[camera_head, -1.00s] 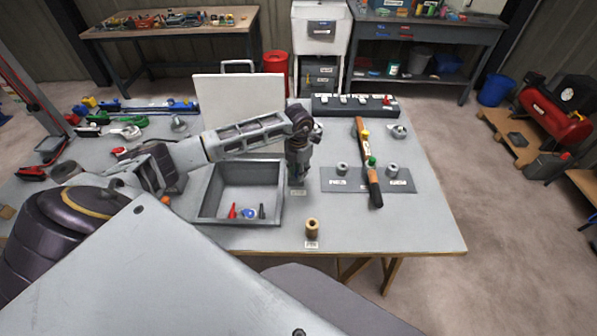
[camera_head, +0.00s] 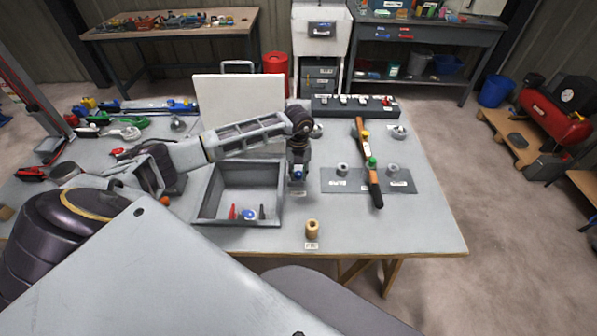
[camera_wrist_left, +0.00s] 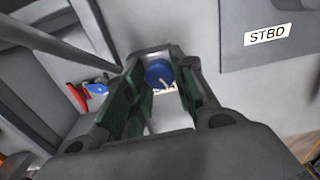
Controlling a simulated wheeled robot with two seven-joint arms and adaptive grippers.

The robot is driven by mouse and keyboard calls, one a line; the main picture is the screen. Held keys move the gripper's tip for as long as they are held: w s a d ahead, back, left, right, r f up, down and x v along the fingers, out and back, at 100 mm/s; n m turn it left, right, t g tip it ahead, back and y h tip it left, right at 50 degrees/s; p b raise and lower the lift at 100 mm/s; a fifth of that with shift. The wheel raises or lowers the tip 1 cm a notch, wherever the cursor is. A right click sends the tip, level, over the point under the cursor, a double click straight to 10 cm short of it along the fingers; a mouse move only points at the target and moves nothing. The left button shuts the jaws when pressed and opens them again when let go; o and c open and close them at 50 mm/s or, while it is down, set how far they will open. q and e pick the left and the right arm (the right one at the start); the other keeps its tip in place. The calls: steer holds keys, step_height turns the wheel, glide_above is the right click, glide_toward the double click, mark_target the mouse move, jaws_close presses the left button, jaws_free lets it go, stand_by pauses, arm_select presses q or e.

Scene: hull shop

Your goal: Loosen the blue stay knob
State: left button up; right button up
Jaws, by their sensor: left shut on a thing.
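The blue knob (camera_wrist_left: 158,73) sits between the two fingers of my left gripper (camera_wrist_left: 160,88) in the left wrist view. It is round with a pale mark on its face, and a white label lies partly hidden below it. In the head view my left gripper (camera_head: 298,174) points down over the table just right of the grey tray, with the blue knob (camera_head: 298,171) showing at its fingers. My left gripper is shut on the knob. What the knob is fixed to is hidden by the gripper. My right gripper is not in view.
The grey tray (camera_head: 240,222) holds red, blue and dark small parts. A dark plate (camera_head: 330,184) with two metal fittings and a wooden-handled tool (camera_head: 367,165) lie to the right. A tan cylinder (camera_head: 312,229) stands near the front edge. The table's right front is clear.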

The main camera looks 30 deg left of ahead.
mark_target(298, 173)
arm_select(q)
steer(key=shift+n, duration=0.6)
steer(key=o, duration=1.1)
steer(key=shift+c, duration=0.2)
steer(key=shift+r, duration=0.1)
step_height(298, 173, up, 12)
stand_by(0.6)
